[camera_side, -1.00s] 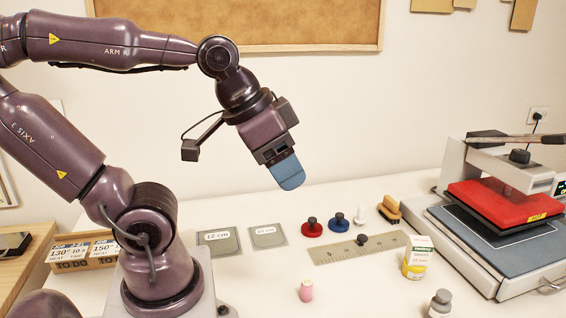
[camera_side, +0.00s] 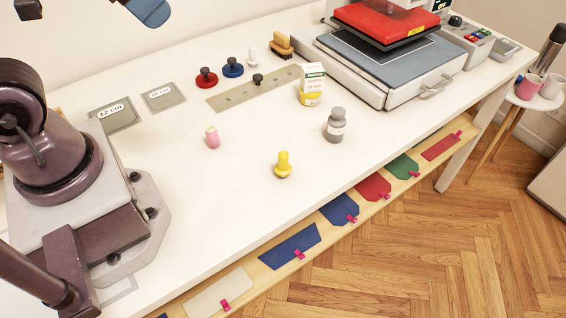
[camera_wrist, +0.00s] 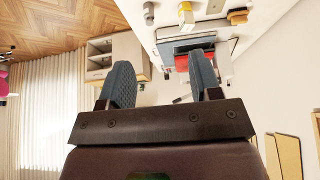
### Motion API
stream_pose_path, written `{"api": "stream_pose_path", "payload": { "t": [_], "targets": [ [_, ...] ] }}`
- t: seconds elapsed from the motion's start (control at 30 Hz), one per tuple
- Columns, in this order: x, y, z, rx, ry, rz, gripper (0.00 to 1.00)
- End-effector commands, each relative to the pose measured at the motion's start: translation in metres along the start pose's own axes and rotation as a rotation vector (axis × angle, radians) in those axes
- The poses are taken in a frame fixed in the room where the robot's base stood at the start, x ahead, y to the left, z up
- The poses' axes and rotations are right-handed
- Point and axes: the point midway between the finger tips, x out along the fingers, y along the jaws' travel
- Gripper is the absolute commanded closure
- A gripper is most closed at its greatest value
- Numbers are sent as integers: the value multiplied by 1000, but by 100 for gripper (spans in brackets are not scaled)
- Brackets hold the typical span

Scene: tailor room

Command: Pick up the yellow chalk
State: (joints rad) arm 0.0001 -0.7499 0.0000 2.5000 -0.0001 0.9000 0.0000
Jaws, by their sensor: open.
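A small yellow piece (camera_side: 283,166), upright with a wider pale-rimmed foot, stands on the white table near its front edge in the side view. It is the only all-yellow loose piece there and looks like the yellow chalk. My gripper (camera_side: 150,8) is at the top edge of the side view, mostly cut off, high up and well away from the yellow piece. In the wrist view my gripper (camera_wrist: 163,80) has its two blue fingers wide apart with nothing between them. I cannot make out the yellow piece in the wrist view.
Near the yellow piece stand a pink spool-like piece (camera_side: 212,138), a grey bottle (camera_side: 335,126) and a yellow-white box (camera_side: 312,86). A heat press (camera_side: 385,60) fills the back right.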

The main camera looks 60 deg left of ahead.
Motion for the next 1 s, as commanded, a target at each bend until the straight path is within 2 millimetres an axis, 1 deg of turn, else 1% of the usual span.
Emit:
{"api": "stream_pose_path", "payload": {
  "t": [0.1,0.17,0.4,0.5,0.57,0.67,0.7,0.77,0.8,0.87,1.0],
  "targets": [
    [0,0,0,0,0,0,42],
    [0,0,0,0,0,0,48],
    [0,0,0,1,0,0,48],
    [3,7,1,32,-16,17,48],
    [13,16,4,70,-66,35,48],
    [37,32,13,151,-191,63,48],
    [48,37,18,202,-251,60,48],
    [65,42,28,293,-348,40,48],
    [75,44,36,359,-412,18,48],
    [89,45,47,463,-507,-25,48],
    [118,38,71,726,-712,-165,48]
  ]
}}
